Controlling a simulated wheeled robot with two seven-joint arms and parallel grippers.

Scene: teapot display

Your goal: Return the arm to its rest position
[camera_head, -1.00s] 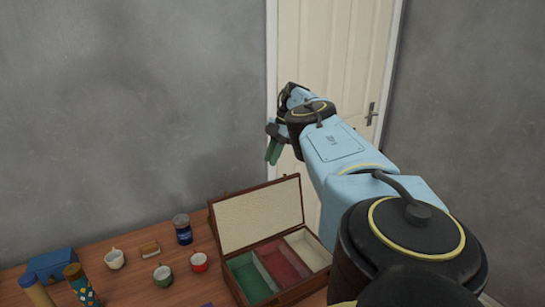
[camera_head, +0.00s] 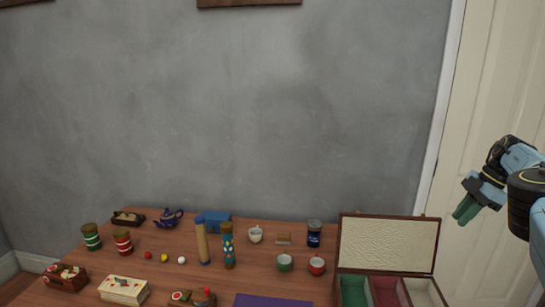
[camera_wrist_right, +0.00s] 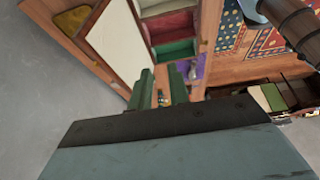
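My right gripper (camera_head: 466,209) hangs in the air at the right of the head view, in front of the pale door and right of the open wooden box's lid (camera_head: 388,243). Its green fingertips point down and left. In the right wrist view the two green fingers (camera_wrist_right: 161,88) stand apart with a gap between them and hold nothing. The box, with green, red and cream compartments, shows beyond them. My left gripper is not in view.
A patterned rug (camera_wrist_right: 262,40) shows in the wrist view.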

